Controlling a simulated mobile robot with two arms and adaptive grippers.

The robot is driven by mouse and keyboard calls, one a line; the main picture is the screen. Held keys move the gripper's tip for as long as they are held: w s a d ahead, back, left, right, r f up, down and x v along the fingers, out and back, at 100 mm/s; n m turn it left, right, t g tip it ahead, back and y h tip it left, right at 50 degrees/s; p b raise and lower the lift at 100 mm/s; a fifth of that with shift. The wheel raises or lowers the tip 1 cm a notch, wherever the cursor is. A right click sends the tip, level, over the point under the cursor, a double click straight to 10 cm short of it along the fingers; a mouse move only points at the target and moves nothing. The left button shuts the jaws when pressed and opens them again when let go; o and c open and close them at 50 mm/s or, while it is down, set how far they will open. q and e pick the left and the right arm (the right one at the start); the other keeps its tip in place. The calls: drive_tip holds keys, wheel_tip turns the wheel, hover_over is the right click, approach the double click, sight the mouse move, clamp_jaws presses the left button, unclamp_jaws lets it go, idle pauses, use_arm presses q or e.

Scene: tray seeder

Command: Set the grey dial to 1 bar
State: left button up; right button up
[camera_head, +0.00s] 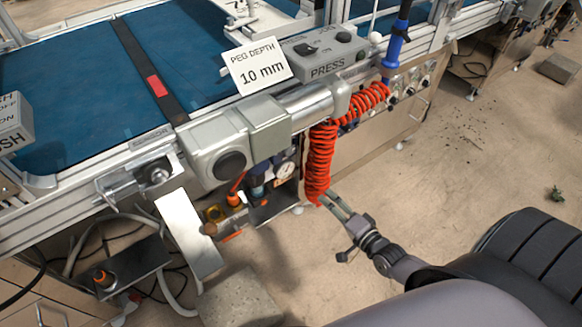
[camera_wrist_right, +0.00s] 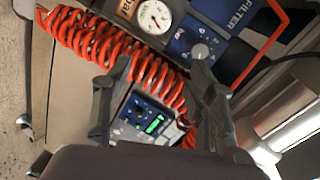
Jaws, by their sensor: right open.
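The grey dial (camera_wrist_right: 200,51) is a round knob on a small blue panel (camera_wrist_right: 190,40) with white markings, at the upper right of the right wrist view. Its exact setting is too small to read. A round white pressure gauge (camera_wrist_right: 154,17) sits left of it and also shows in the head view (camera_head: 284,170). I cannot make out the dial in the head view. My right gripper (camera_head: 334,197) is open and empty beside the red coiled hose. In the right wrist view its fingers (camera_wrist_right: 162,66) stand apart, with the right fingertip overlapping the picture just below the dial. My left gripper is not in view.
The red coiled hose (camera_head: 319,160) hangs close to my right gripper and crosses the right wrist view (camera_wrist_right: 90,38). A silver cylinder (camera_head: 308,106) juts above. The floor (camera_head: 470,150) at right is mostly clear.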

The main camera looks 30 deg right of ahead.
wheel_tip(320, 180, up, 4)
drive_tip(key=w+r+m+t+b, duration=0.1)
drive_tip(key=w+m+t+b, duration=0.1)
drive_tip(key=m, duration=0.1)
drive_tip(key=y+b, duration=0.1)
drive_tip(key=b, duration=0.1)
approach(291, 152)
drive_tip(key=w, duration=0.5)
drive_tip(key=w+a+b, duration=0.1)
drive_tip(key=w, duration=0.2)
drive_tip(key=shift+w+a+f, duration=0.15)
drive_tip(key=shift+w+f, duration=0.05)
drive_tip(key=shift+w, duration=0.05)
drive_tip(key=shift+w+a+b, duration=0.1)
drive_tip(key=shift+w+b, duration=0.2)
drive_tip(key=shift+w, duration=0.2)
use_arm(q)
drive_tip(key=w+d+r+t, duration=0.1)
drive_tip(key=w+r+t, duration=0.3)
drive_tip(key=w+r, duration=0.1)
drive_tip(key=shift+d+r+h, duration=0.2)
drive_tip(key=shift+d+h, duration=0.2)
use_arm(e)
drive_tip(key=shift+r, duration=0.1)
drive_tip(key=shift+c, duration=0.2)
drive_tip(key=c, duration=1.1)
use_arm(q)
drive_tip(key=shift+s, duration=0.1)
